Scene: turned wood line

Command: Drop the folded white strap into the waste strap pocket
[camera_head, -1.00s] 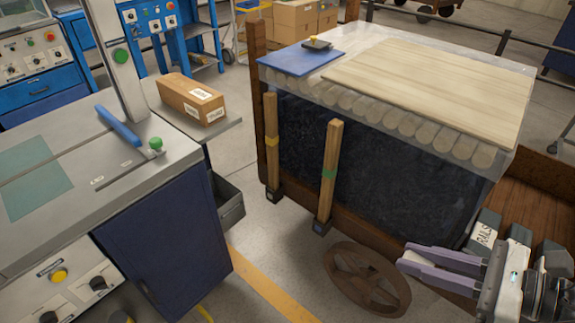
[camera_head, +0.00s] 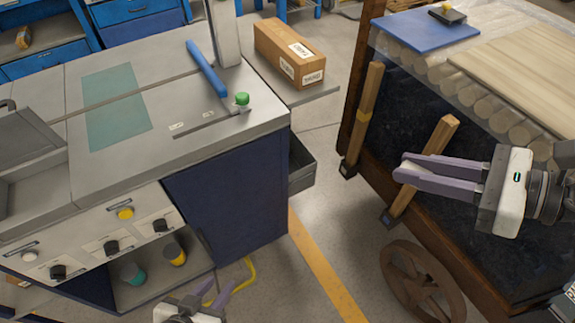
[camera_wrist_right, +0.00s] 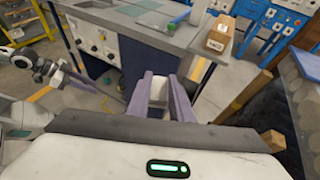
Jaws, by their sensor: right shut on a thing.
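My right gripper (camera_head: 401,166) is held in front of the wooden cart, its purple fingers pointing left. In the right wrist view its fingers (camera_wrist_right: 160,82) are shut on a small whitish piece (camera_wrist_right: 158,92), which looks like the folded white strap.
The grey bench (camera_head: 225,133) with a blue-handled lever (camera_head: 207,69) stands left. A cardboard box (camera_head: 290,52) sits on a side shelf above the pocket. The cart has upright wooden stakes (camera_head: 425,160) close to the right gripper. Floor between bench and cart is clear.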

